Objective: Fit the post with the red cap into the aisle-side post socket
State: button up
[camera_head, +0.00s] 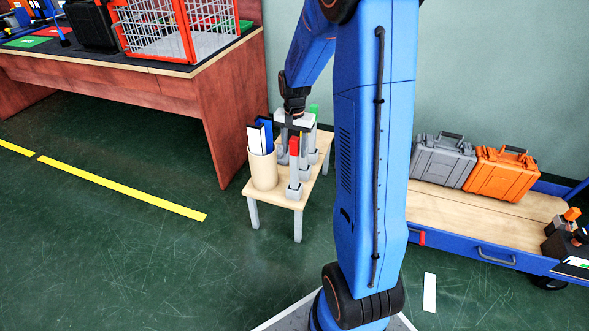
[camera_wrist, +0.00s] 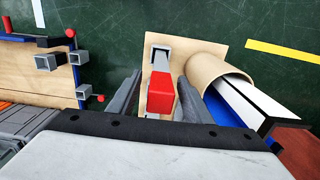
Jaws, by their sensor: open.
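The post with the red cap (camera_head: 294,145) stands upright in a grey holder on a small wooden table (camera_head: 276,192). My gripper (camera_head: 293,152) is over this post, pointing down. In the wrist view my gripper (camera_wrist: 159,96) is open, with one grey finger on each side of the cap and a gap on both sides. Grey square sockets (camera_wrist: 83,91) show along the edge of the cart at left; I cannot tell which is the aisle-side one.
A beige cup (camera_head: 264,172) with binders stands close beside the post, near one finger. A green-capped post (camera_head: 314,110) stands behind. The cart (camera_head: 490,215) carries grey (camera_head: 441,160) and orange (camera_head: 502,174) cases. A workbench (camera_head: 215,95) stands at left.

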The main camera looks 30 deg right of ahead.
aim_at(295, 155)
jog(key=shift+w+f, duration=0.1)
jog(key=shift+f, duration=1.7)
jog(key=shift+d, duration=0.1)
jog(key=shift+c, duration=0.6)
grip_shut()
jog(key=shift+r, duration=0.1)
